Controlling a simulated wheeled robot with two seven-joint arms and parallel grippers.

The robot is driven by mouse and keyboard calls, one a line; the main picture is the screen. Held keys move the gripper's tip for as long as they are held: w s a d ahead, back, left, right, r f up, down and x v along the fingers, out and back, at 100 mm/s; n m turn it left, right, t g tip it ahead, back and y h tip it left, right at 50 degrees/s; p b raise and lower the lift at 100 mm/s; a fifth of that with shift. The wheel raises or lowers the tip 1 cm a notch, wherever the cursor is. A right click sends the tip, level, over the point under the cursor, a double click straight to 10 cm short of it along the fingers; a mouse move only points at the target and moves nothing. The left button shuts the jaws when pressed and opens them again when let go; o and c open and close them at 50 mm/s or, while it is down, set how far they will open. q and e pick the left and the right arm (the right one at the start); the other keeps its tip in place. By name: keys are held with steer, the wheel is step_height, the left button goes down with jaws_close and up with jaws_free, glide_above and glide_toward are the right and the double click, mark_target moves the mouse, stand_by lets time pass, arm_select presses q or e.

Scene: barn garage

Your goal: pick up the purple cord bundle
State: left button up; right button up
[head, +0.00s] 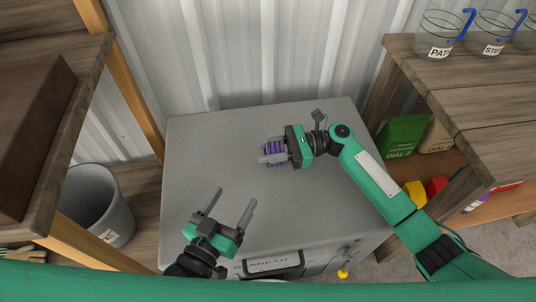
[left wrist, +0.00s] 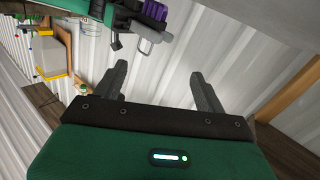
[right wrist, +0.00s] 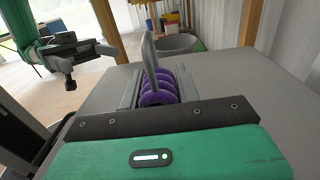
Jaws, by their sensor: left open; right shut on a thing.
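The purple cord bundle (head: 275,152) is between the fingers of my right gripper (head: 272,152), over the grey cabinet top. The right wrist view shows its purple coils (right wrist: 158,90) with a grey upright loop or band, between the two fingers of my right gripper (right wrist: 155,88). The left wrist view shows the purple coils (left wrist: 154,10) at its top edge. My left gripper (head: 232,208) is open and empty, over the front part of the cabinet, apart from the bundle. Its spread fingers also show in the left wrist view (left wrist: 160,85). Whether the bundle touches the cabinet top is hard to tell.
The grey cabinet (head: 200,150) has a bare top around the grippers. A grey bin (head: 98,205) stands at left beside wooden shelving (head: 80,90). At right, a wooden bench (head: 460,90) holds clear labelled cups (head: 440,38). A corrugated wall (head: 250,50) is behind.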

mark_target(269, 137)
arm_select(q)
steer(key=s+f+g, duration=0.1)
steer(key=s+f+g+p, duration=0.1)
steer(key=f, duration=0.1)
steer(key=s+f+g, duration=0.1)
steer(key=shift+d+f, duration=0.2)
steer(key=shift+d, duration=0.2)
arm_select(e)
step_height(269, 137, up, 6)
steer(key=shift+f, duration=0.25)
arm_select(q)
steer(key=a+g+y+p, duration=0.2)
steer(key=a+g, duration=0.1)
steer(key=shift+a+f, duration=0.3)
steer(key=shift+f, duration=0.1)
arm_select(e)
step_height(269, 137, up, 9)
steer(key=shift+f, duration=0.1)
arm_select(q)
steer(key=shift+s+a+f+g+y+p, duration=0.1)
steer(key=shift+s+a+g+y+p, duration=0.15)
steer(key=shift+a+g, duration=0.2)
arm_select(e)
steer(key=shift+r, duration=0.8)
arm_select(q)
steer(key=shift+w, duration=0.1)
